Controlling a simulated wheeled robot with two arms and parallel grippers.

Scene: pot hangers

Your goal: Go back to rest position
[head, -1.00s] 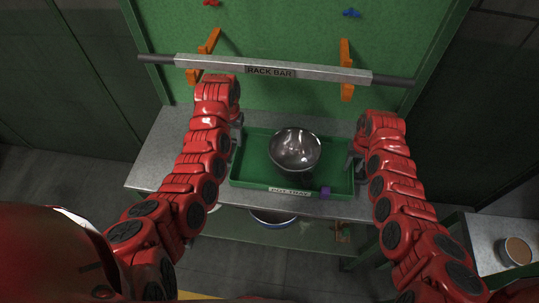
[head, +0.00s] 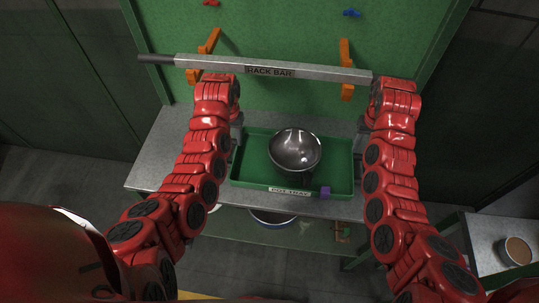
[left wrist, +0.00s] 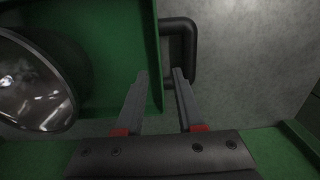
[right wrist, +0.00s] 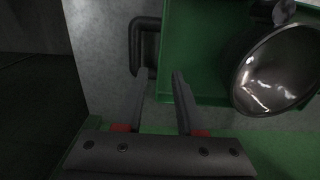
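A green tray labelled "POT TRAY" (head: 335,165) lies on the bench in the head view. A shiny metal pot (head: 295,150) sits in it. My left gripper (head: 238,132) is at the tray's left side. In the left wrist view its fingers (left wrist: 161,75) are apart, close to a black tray handle (left wrist: 192,50). My right gripper (head: 361,132) is at the tray's right side, mostly hidden by my arm. In the right wrist view its fingers (right wrist: 160,76) are apart, close to the other black handle (right wrist: 136,45). Neither gripper visibly holds anything.
A metal bar labelled "RACK BAR" (head: 300,71) crosses the orange hooks (head: 347,52) on the green wall behind the tray. A purple block (head: 325,192) is at the tray's front edge. A small side table (head: 485,240) with a bowl (head: 517,250) stands at right.

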